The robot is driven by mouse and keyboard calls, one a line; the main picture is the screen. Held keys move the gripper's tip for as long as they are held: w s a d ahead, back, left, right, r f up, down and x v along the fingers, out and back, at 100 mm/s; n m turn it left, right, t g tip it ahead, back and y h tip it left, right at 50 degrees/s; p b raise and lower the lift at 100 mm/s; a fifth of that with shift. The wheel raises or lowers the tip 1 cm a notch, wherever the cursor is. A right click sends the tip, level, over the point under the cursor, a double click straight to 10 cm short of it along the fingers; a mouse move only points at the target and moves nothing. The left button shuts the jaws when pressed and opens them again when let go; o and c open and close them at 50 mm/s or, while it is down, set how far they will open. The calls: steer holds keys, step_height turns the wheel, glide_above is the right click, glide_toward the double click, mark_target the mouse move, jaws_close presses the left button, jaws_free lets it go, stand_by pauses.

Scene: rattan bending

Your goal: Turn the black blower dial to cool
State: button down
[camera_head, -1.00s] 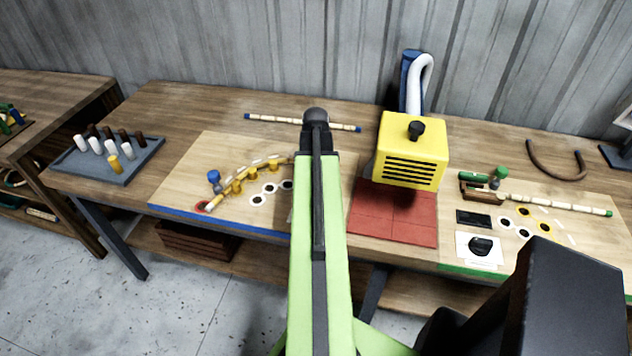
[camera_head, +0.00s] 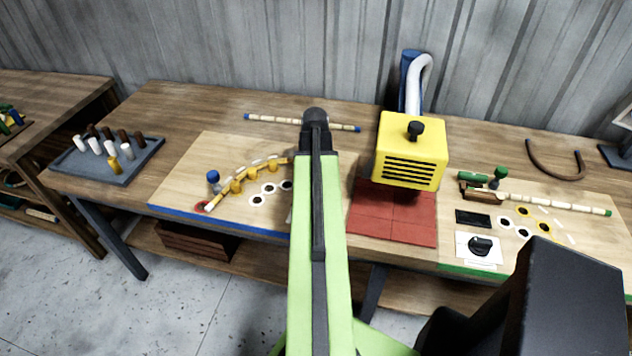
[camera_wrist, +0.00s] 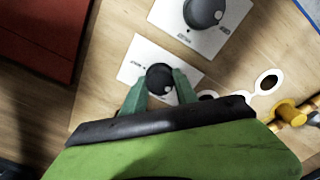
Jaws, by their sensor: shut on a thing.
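In the wrist view a black dial (camera_wrist: 159,77) with a pale mark sits on a white plate (camera_wrist: 134,63) with small print I cannot read. My gripper (camera_wrist: 160,85) has its two green fingers on either side of this dial, shut on it. A larger-looking dark dial (camera_wrist: 203,12) on a second white plate (camera_wrist: 172,18) is beside it, clear of the fingers. In the head view my arm hides my gripper and these dials. Another black dial (camera_head: 480,246) stands on a white plate on the right board, away from my gripper.
The yellow blower box (camera_head: 410,150) stands above a red tiled pad (camera_head: 392,222). The blue-edged board (camera_head: 190,205) holds a curved rattan piece among yellow pegs (camera_head: 237,186). In the wrist view a yellow peg (camera_wrist: 290,112) is right of my gripper. A peg tray (camera_head: 75,165) stands left.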

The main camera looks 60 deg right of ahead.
steer(key=shift+w+n, duration=0.2)
steer(key=shift+n, duration=0.2)
steer(key=c, duration=0.9)
jaws_free()
steer(key=shift+d, duration=0.1)
steer(key=shift+c, duration=0.2)
steer(key=shift+r, duration=0.1)
steer(key=shift+s+r+p, duration=0.1)
steer(key=shift+r+p, duration=0.2)
steer(key=shift+p, duration=0.1)
step_height(320, 180, up, 17)
steer(key=p, duration=1.6)
steer(key=shift+f+p, duration=0.2)
steer(key=shift+p, duration=0.1)
